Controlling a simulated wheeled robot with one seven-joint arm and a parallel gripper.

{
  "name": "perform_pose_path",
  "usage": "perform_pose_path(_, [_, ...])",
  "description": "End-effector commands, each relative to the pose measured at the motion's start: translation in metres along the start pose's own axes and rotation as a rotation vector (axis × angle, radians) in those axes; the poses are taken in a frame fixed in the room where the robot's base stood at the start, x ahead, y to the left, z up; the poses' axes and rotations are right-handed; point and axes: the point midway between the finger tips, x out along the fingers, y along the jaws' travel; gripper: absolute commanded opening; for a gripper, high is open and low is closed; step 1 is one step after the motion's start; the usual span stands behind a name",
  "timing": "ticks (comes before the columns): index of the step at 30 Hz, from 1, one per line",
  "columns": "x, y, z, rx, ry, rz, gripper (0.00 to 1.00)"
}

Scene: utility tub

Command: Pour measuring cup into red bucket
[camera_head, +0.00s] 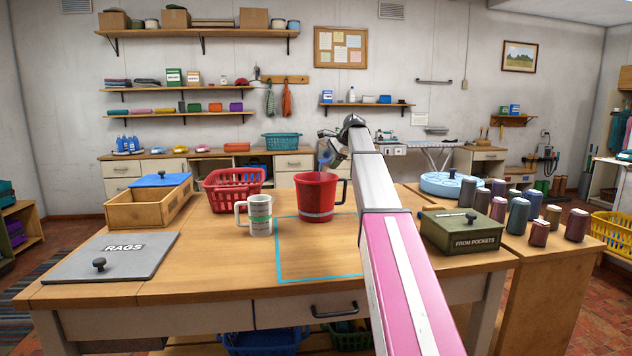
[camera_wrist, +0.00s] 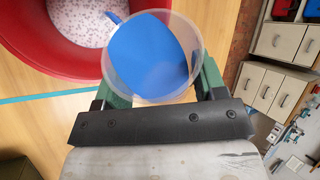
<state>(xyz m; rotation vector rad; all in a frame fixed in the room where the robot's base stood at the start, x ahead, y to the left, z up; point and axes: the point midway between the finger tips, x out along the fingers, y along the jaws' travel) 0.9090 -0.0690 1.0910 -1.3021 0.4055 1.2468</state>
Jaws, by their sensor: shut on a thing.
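My gripper (camera_wrist: 158,84) is shut on a clear measuring cup (camera_wrist: 183,40), one green finger on each side. Blue contents (camera_wrist: 143,50) lie toward one side of the cup, and a small blue tip reaches past its rim over the red bucket (camera_wrist: 40,58). The cup looks tilted. The bucket holds a pale, speckled layer (camera_wrist: 92,22). In the head view the red bucket (camera_head: 316,203) stands upright on the table, with my gripper (camera_head: 330,158) and the small, partly hidden cup above it. I cannot tell whether anything is falling.
A white mug-like jug with green marks (camera_head: 260,217) stands left of the bucket, in front of a red basket (camera_head: 232,190). A blue outline (camera_head: 318,278) marks clear table in front. A green box (camera_head: 462,238) and several dark jars (camera_head: 518,218) stand at right.

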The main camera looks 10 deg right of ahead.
Motion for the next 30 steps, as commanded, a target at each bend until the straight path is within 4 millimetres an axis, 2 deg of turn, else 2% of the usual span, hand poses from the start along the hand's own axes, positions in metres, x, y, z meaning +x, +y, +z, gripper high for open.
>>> perform_pose_path(30, [-0.0035,-0.0016,0.0034,-0.063,0.088,-0.027,0.38])
